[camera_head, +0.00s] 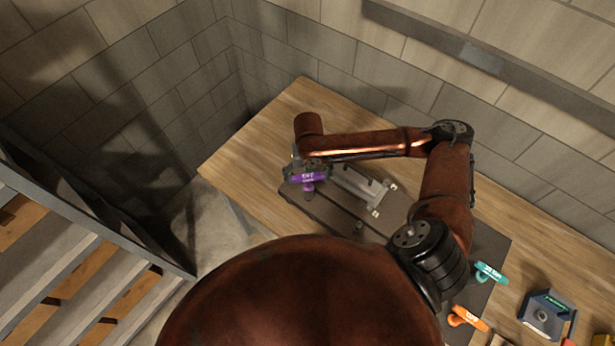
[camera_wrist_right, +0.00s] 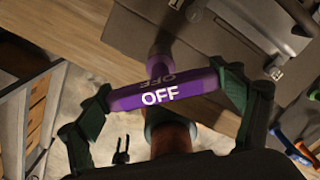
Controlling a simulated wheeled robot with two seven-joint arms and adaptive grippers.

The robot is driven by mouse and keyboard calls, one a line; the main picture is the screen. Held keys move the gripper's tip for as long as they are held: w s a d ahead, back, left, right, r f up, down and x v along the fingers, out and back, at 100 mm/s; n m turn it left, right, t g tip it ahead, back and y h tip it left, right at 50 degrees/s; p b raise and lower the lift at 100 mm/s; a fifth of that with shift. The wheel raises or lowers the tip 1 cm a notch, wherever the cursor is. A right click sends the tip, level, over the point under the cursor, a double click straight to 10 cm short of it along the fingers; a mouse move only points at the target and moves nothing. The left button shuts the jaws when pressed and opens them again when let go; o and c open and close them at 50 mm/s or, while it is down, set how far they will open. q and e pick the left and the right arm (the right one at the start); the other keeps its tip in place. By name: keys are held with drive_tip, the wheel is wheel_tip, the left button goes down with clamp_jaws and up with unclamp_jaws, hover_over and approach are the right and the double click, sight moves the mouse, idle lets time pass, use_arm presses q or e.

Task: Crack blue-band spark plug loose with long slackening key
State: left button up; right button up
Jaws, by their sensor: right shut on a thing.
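A purple T-handled key marked OFF (camera_head: 307,177) is in my right gripper (camera_head: 303,171), over the left end of the grey engine part. In the right wrist view, the purple key (camera_wrist_right: 160,92) lies crosswise between the two fingers of the gripper (camera_wrist_right: 168,97), which is shut on its handle. Its purple stem runs away from the handle toward the dark surface; I cannot tell what its tip touches. The pale metal engine row (camera_head: 362,188) lies on a dark mat (camera_head: 330,217). No blue band shows; the spark plug cannot be made out. My left gripper is not in view.
A teal key (camera_head: 489,271) and an orange key (camera_head: 468,319) lie at the right of the wooden table (camera_head: 262,140). A dark block with a round fitting (camera_head: 546,316) stands farther right. Block walls close off the back. Slatted shelving (camera_head: 60,270) stands at left.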

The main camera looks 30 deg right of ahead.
sight(308, 175)
idle(0.5)
drive_tip(key=shift+r+n+p, duration=0.2)
drive_tip(key=shift+n+p, duration=0.35)
drive_tip(key=shift+n, duration=0.45)
drive_tip(key=shift+f, duration=0.15)
drive_tip(key=shift+w+r+p, duration=0.1)
drive_tip(key=shift+r+p, duration=0.35)
drive_tip(key=shift+r, duration=5.3)
